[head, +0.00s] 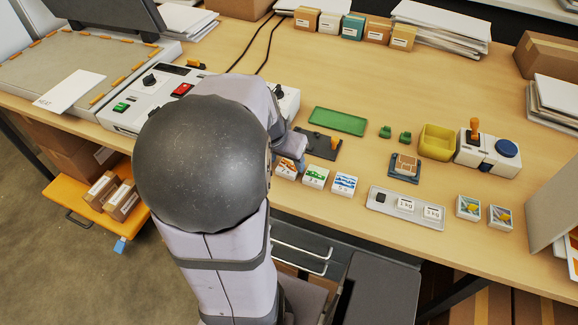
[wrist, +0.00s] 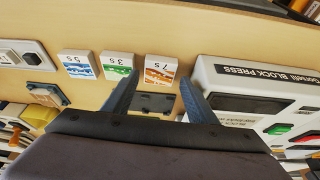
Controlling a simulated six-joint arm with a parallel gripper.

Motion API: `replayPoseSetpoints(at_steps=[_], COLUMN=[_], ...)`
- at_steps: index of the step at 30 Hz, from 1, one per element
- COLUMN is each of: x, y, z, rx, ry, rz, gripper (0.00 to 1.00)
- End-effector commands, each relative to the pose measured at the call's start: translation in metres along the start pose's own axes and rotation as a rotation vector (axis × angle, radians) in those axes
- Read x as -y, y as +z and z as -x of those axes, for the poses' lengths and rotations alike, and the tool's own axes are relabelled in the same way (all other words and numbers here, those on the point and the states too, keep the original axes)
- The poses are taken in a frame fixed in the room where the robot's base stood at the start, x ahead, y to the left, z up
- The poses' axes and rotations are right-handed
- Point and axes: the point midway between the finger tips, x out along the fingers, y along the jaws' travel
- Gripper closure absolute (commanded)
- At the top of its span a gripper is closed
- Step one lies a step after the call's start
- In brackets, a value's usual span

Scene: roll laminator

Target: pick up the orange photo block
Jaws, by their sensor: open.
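The orange photo block (head: 286,169) is a small white block with an orange picture on top. It lies on the table at the left end of a row with a green photo block (head: 315,176) and a blue photo block (head: 344,184). In the head view my arm partly hides it. In the wrist view the orange block (wrist: 160,68) lies ahead of my gripper (wrist: 158,78), roughly between the two spread fingertips. My gripper is open and empty. Whether the fingers touch the block cannot be told.
The block press (wrist: 240,75) stands to the right in the wrist view. A green tray (head: 338,121) and a grey tray with white blocks (head: 380,204) lie nearby. The table's front edge is close.

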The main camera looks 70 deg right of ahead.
Motion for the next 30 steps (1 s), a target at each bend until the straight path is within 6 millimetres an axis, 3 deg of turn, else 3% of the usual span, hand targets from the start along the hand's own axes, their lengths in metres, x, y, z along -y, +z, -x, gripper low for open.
replayPoseSetpoints(at_steps=[7, 17, 22, 30], x=[-0.002, -0.001, -0.001, -0.001], y=[0.0, -0.001, -0.001, -0.001], z=[-0.026, -0.031, -0.031, -0.03], rx=[0.002, -0.001, -0.001, -0.002], ry=[0.002, 0.0, 0.0, -0.001], rz=[0.001, -0.001, 0.0, 0.0], gripper=[0.48, 0.48, 0.8, 0.8])
